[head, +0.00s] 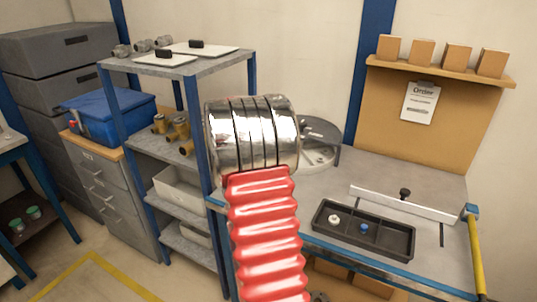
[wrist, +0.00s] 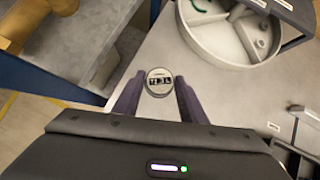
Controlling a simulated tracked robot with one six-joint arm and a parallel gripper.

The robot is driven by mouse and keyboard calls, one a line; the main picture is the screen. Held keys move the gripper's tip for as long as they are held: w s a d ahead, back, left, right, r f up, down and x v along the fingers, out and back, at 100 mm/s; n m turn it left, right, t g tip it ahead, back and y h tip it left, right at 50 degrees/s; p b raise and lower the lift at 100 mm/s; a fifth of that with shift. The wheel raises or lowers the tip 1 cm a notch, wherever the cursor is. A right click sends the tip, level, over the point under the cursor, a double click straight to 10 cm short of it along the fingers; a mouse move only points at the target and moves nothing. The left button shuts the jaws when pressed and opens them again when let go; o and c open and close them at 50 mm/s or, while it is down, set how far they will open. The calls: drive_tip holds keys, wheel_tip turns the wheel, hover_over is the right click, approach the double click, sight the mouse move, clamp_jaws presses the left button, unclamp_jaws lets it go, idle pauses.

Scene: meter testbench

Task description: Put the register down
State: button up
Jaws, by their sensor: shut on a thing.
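The register (wrist: 158,82) is a small round disc with a pale rim and a dark number window, its face towards the wrist camera. My gripper (wrist: 156,95) is shut on it, with one dark finger on each side. In the wrist view the register shows over the grey bench top (wrist: 215,108); its height above the bench I cannot tell. In the head view my arm hides the gripper and the register.
A round grey basin (head: 318,155) stands at the back of the bench, ahead of my gripper in the wrist view (wrist: 225,45). A black compartment tray (head: 345,240) holds a white and a blue piece. A shelf rack (head: 160,148) with brass bodies stands left.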

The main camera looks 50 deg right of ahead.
drive_tip(key=w+a+f+n+t+y, duration=0.15)
drive_tip(key=w+a+n, duration=0.35)
drive_tip(key=a, duration=1)
drive_tip(key=a+f+n+t+y, duration=0.1)
drive_tip(key=a+f+n+y, duration=0.1)
drive_tip(key=a, duration=1.5)
drive_tip(key=s+a+f+n+t+y, duration=0.1)
drive_tip(key=a+f+n+y, duration=0.2)
drive_tip(key=a, duration=1.4)
drive_tip(key=shift+s+a+f+n+t, duration=0.2)
drive_tip(key=shift+s+a+n+t, duration=0.15)
drive_tip(key=shift+n, duration=0.75)
drive_tip(key=shift+w+y, duration=0.1)
drive_tip(key=shift+y, duration=0.15)
